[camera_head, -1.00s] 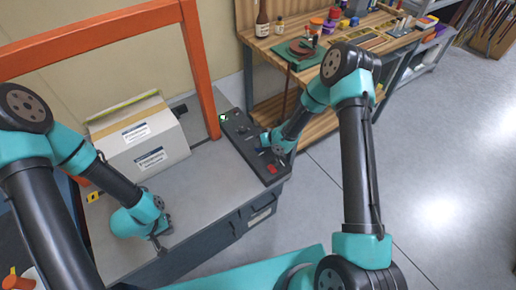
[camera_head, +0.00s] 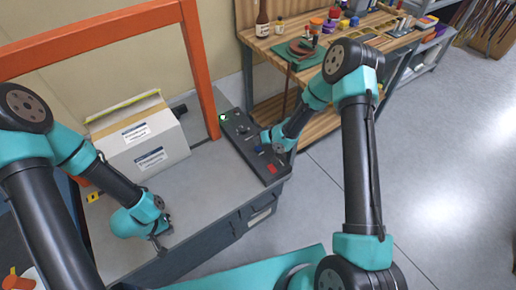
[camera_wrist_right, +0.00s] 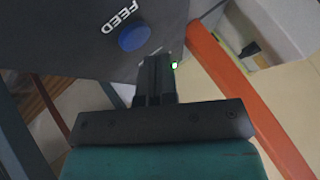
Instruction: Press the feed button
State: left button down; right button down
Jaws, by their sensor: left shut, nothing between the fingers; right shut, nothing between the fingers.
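The blue feed button (camera_wrist_right: 134,37) is a round cap on a dark panel, beside the white word FEED (camera_wrist_right: 123,15) in the right wrist view. In the head view the blue button (camera_head: 260,149) is small on the dark control panel (camera_head: 236,135). My right gripper (camera_wrist_right: 157,62) is shut and empty; its fingertips are beside the button in the wrist view, apart from it in the picture. In the head view my right gripper (camera_head: 266,138) is over the panel's right side. My left gripper (camera_head: 161,248) is shut and empty, low over the grey worktop at left.
A red button (camera_head: 271,168) sits at the panel's near end and a green light (camera_head: 223,117) at its far end. A white carton (camera_head: 150,150) stands on the worktop under an orange frame (camera_head: 200,60). A wooden bench (camera_head: 345,45) with tools stands behind.

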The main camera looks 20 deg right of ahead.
jog(key=shift+r, duration=2.5)
